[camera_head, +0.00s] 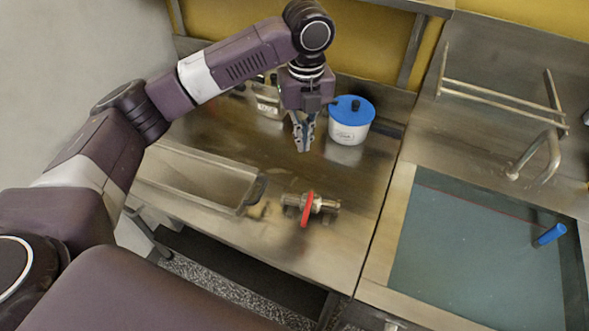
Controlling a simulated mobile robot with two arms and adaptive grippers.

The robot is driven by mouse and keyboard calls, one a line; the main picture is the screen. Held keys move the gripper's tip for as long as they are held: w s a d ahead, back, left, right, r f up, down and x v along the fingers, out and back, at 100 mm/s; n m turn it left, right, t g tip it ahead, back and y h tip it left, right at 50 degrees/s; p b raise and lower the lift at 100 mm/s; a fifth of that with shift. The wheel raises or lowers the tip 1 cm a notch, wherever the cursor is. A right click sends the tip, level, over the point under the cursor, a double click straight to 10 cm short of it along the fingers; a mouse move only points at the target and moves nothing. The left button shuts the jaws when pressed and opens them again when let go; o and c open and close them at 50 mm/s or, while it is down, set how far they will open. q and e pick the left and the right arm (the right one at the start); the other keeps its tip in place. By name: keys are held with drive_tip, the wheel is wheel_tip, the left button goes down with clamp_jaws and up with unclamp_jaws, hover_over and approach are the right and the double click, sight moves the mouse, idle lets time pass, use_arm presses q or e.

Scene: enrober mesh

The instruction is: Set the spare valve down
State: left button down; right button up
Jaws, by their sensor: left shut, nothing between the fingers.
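The valve (327,205) lies on the metal counter (300,245), right of the long tray. It has a metal body and a red handle (307,209). My left gripper (303,148) points down above the counter, behind the valve and apart from it. Its fingers are shut with nothing between them. My right gripper does not show.
A long metal tray (195,170) with a dark handle stands at the left. A white pot with a blue lid (351,112) stands close to the right of my left gripper. A jar (268,100) is behind it. A basin (470,250) with a blue peg (549,235) lies right.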

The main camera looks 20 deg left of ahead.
sight(329, 207)
use_arm(q)
drive_tip(key=f+p, duration=0.1)
drive_tip(key=f, duration=0.2)
drive_tip(key=f+p, duration=0.1)
drive_tip(key=f, duration=0.5)
drive_tip(key=shift+s+d+f+p, duration=0.25)
drive_tip(key=shift+s+f+p, duration=0.05)
drive_tip(key=shift+p, duration=0.1)
drive_tip(key=shift+s+d+r+p, duration=0.25)
drive_tip(key=shift+s+d+p, duration=0.6)
drive_tip(key=shift+s, duration=0.2)
drive_tip(key=shift+s+d+f, duration=0.1)
drive_tip(key=shift+s+d, duration=0.3)
drive_tip(key=shift+s, duration=0.2)
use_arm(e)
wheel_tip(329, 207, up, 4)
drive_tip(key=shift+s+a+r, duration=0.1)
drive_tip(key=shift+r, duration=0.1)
use_arm(q)
drive_tip(key=shift+w+f, duration=0.1)
